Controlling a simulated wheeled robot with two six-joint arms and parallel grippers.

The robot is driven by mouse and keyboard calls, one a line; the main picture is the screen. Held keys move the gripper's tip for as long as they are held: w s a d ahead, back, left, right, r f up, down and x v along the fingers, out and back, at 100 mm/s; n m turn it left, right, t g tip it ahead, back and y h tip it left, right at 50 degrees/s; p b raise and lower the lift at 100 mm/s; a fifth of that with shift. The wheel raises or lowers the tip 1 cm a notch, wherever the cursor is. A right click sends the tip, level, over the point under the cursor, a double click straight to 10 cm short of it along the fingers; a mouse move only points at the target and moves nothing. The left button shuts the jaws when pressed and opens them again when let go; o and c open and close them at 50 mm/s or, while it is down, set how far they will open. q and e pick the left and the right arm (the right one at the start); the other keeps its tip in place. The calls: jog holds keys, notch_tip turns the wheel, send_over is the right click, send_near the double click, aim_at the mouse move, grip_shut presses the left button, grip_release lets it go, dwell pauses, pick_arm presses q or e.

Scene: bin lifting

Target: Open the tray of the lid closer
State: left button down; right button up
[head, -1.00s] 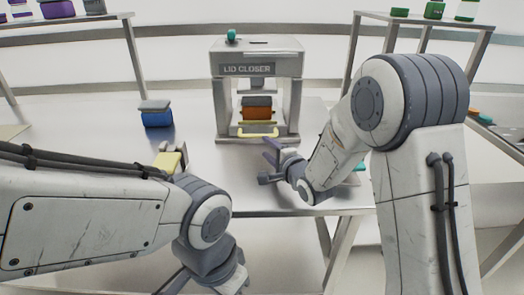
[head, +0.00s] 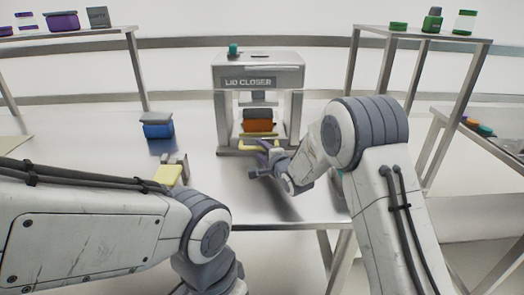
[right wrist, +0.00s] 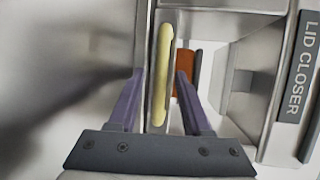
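The lid closer (head: 258,68) is a grey metal press standing at the back of the table. An orange bin (head: 258,126) with a dark top sits inside it, on the tray. The tray's yellow handle (head: 245,148) faces me, partly covered by my right gripper (head: 260,163). In the right wrist view the yellow handle (right wrist: 163,75) lies between the two open purple fingers, with visible gaps on both sides. The tray appears pushed in. My left arm's elbow shows at the lower left, but its gripper is out of the picture.
A blue bin (head: 157,127) with a grey top stands left of the lid closer. A yellow and grey object (head: 170,173) is nearer, partly behind my left arm. Shelves (head: 425,34) stand at both sides. The table (head: 290,208) is clear in front of the machine.

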grip_shut()
jog(key=shift+a, duration=0.1)
dwell(1.1)
